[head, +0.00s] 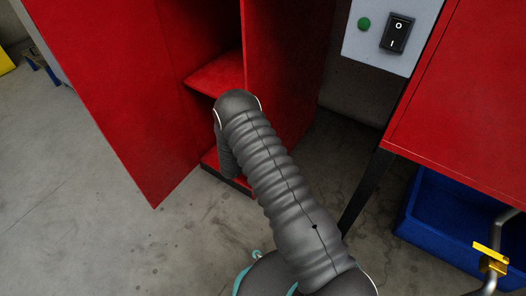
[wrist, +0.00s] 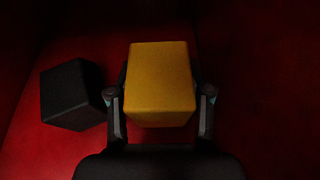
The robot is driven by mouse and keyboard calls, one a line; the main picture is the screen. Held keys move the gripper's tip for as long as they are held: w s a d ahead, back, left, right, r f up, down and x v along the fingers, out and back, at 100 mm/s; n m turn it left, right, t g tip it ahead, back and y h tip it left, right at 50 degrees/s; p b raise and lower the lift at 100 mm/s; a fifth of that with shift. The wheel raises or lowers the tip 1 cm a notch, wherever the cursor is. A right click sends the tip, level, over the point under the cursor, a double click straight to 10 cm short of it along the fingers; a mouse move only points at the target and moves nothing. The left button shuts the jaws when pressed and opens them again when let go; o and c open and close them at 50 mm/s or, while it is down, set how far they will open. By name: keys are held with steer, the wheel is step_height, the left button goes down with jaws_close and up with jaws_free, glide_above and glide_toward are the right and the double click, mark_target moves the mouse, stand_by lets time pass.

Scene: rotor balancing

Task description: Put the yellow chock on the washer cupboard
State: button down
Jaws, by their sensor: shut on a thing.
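The yellow chock (wrist: 160,72) is a block in the middle of the wrist view. My gripper (wrist: 160,98) is shut on it, with a finger on each side. Red surfaces surround it; whether the chock touches the one below I cannot tell. In the head view my arm reaches into an open red cupboard (head: 120,85) with a shelf (head: 217,73) inside. My gripper and the chock are hidden there. No label shows whether this is the washer cupboard.
A black block (wrist: 72,94) sits just left of my gripper on the red surface. A grey switch box (head: 372,38) and a red table (head: 465,95) stand to the right. A blue bin (head: 445,225) is under the table. Grey floor (head: 60,165) is clear at left.

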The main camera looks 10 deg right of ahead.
steer(key=shift+f, duration=0.85)
steer(key=shift+w+d+f, duration=0.1)
steer(key=shift+d+f, duration=0.05)
steer(key=shift+f, duration=0.2)
steer(key=shift+f+b, duration=0.15)
steer(key=shift+b, duration=0.15)
steer(key=shift+c, duration=2.4)
jaws_free()
steer(key=shift+r, duration=0.25)
steer(key=p+v, duration=0.1)
steer(key=v, duration=1.1)
steer(key=shift+p, duration=0.3)
